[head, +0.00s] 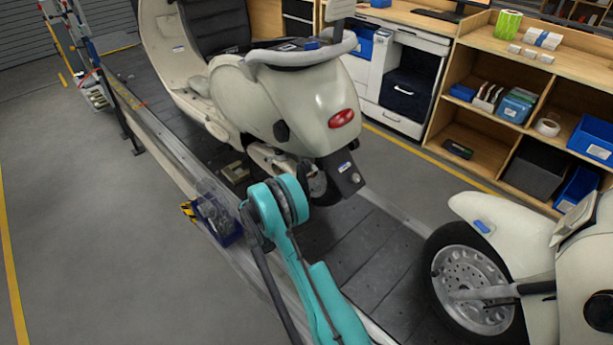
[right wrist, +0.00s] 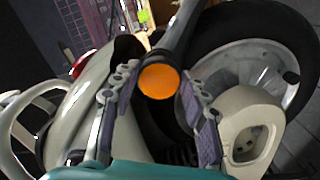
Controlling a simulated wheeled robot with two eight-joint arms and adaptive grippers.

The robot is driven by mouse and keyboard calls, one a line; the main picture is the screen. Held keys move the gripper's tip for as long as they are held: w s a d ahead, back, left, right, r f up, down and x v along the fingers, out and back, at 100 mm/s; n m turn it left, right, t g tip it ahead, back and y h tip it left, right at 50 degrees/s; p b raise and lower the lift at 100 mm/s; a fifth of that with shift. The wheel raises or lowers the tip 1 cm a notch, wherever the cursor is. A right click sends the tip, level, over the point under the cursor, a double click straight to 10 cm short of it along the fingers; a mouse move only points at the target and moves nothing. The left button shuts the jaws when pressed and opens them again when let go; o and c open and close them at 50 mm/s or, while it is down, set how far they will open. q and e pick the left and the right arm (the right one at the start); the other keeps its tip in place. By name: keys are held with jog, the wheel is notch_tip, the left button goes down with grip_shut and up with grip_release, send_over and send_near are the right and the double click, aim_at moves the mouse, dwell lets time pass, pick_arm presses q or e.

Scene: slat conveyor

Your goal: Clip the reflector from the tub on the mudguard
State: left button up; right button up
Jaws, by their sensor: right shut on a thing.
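My right gripper (right wrist: 158,84) is shut on a round orange reflector (right wrist: 158,82), whose face shows between the two fingertips. In the head view my teal right arm reaches to the scooter's rear; the fingers and reflector are hidden behind its wrist. The pale scooter (head: 310,95) stands on the slat conveyor, with a red tail light and a dark mudguard (head: 347,176) below it. In the wrist view a wheel (right wrist: 245,65) lies behind the reflector. I cannot tell whether the reflector touches the mudguard. The blue tub (head: 222,232) stands left of my wrist, holding several indistinct parts.
A second pale scooter (head: 555,235) stands at the lower right. Wooden shelves (head: 480,125) with bins and a workbench line the back. Dark conveyor slats (head: 375,250) are bare between the scooters. Grey floor (head: 90,240) is open at the left.

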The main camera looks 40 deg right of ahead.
jog(key=shift+d, duration=0.15)
jog(key=shift+w+d, duration=0.1)
jog(key=shift+d, duration=1.1)
jog(key=shift+d, duration=0.2)
dwell(0.4)
jog(key=o, duration=1)
jog(key=shift+a, duration=0.1)
jog(key=a, duration=0.8)
jog(key=s+a, duration=0.1)
jog(key=a, duration=0.2)
jog(key=shift+a, duration=0.4)
